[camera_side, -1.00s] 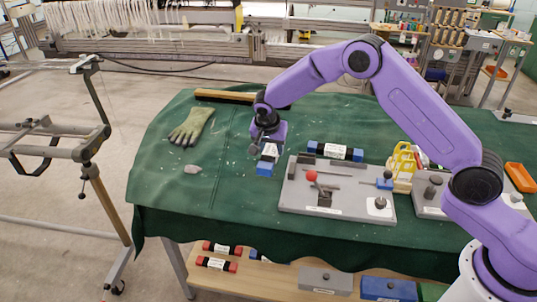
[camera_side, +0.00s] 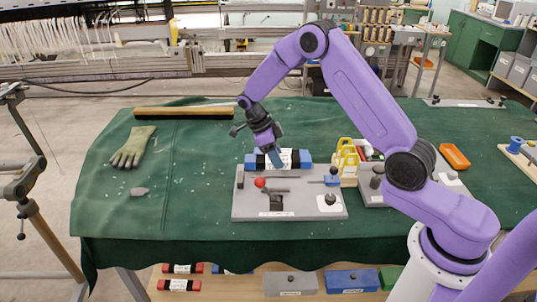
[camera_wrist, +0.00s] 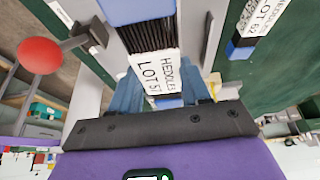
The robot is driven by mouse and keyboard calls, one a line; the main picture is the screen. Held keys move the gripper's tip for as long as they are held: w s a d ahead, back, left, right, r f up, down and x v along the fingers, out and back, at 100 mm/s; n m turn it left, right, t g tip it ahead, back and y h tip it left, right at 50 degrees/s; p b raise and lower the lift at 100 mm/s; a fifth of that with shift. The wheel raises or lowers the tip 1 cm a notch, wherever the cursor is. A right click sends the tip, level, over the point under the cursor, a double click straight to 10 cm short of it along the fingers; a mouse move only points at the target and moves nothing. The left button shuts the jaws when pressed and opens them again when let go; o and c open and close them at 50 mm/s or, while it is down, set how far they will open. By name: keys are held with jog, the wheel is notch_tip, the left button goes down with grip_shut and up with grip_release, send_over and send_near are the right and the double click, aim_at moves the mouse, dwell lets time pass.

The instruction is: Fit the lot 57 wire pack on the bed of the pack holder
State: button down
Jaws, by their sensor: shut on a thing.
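The lot 57 wire pack (camera_wrist: 142,58), with blue ends, dark wires and a white "HEDDLES LOT 57" label, sits between the blue fingers of my gripper (camera_wrist: 160,90). In the side view my gripper (camera_side: 272,156) is shut and tilted over the rear left part of the pack holder (camera_side: 240,209), a grey plate with metal blocks and a red-ball lever (camera_side: 260,183). The red ball also shows in the wrist view (camera_wrist: 40,55). The held pack is hard to make out in the side view, and its gap to the bed cannot be told.
Another blue-ended pack (camera_side: 304,158) lies on the green cloth just behind the holder. A glove (camera_side: 132,148) lies left; the cloth between is mostly clear.

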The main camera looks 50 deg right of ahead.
jog(key=shift+f, duration=2.7)
jog(key=shift+f, duration=1)
dwell(0.7)
jog(key=shift+c, duration=0.7)
grip_release()
jog(key=shift+r, duration=3.5)
